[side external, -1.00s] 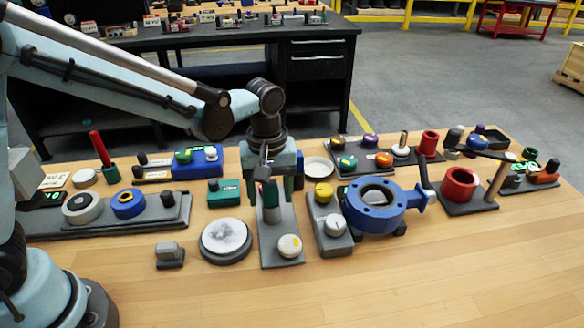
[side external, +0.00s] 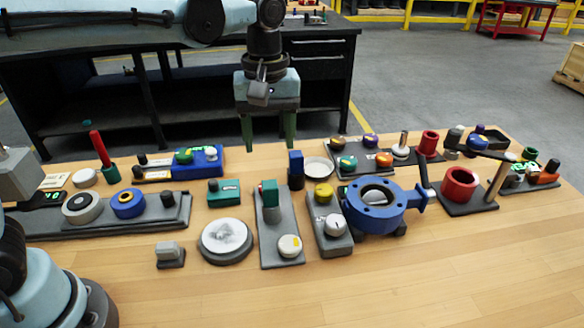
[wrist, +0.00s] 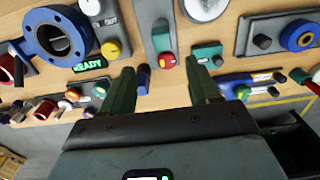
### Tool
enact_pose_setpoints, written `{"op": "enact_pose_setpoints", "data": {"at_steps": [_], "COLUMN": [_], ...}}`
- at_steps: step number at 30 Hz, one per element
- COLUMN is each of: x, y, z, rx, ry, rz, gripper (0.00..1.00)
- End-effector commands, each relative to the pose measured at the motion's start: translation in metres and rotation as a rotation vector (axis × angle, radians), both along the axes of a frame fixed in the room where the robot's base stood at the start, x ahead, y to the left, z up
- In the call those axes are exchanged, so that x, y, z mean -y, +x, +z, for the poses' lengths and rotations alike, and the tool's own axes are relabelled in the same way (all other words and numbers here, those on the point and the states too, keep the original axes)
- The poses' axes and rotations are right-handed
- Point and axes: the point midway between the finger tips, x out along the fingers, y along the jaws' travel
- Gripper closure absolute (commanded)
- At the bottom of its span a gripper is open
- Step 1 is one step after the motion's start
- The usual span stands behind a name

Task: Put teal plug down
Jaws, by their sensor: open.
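The teal plug (side external: 270,193), with a red face on one side, stands upright on a grey plate (side external: 280,225) in the side external view. A round pale knob (side external: 290,246) sits at the near end of the same plate. In the wrist view the plug's red end with a yellow mark (wrist: 166,61) shows between and beyond the fingers. My gripper (side external: 269,146) is open and empty, above the plug and clear of it. Its two green fingers point down and are spread apart; they also show in the wrist view (wrist: 162,88). How the plug meets the plate is too small to tell.
A small teal box (side external: 224,192) and a round white-topped disc (side external: 226,240) lie left of the plate. A dark blue post (side external: 295,168) stands close behind, right. A grey block with knobs (side external: 331,222) and a blue valve (side external: 385,205) are to the right. The front table is clear.

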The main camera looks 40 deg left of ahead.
Motion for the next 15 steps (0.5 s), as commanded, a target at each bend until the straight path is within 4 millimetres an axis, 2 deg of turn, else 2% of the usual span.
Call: {"op": "enact_pose_setpoints", "data": {"at_steps": [5,11,15], "x": [-0.011,-0.044,-0.066], "y": [-0.008,-0.035,-0.057], "z": [0.005,0.004,-0.005], "rx": [0.043,0.202,0.328], "ry": [-0.009,-0.011,0.027], "rz": [-0.052,-0.246,-0.401], "gripper": [0.39,0.39,0.39]}}
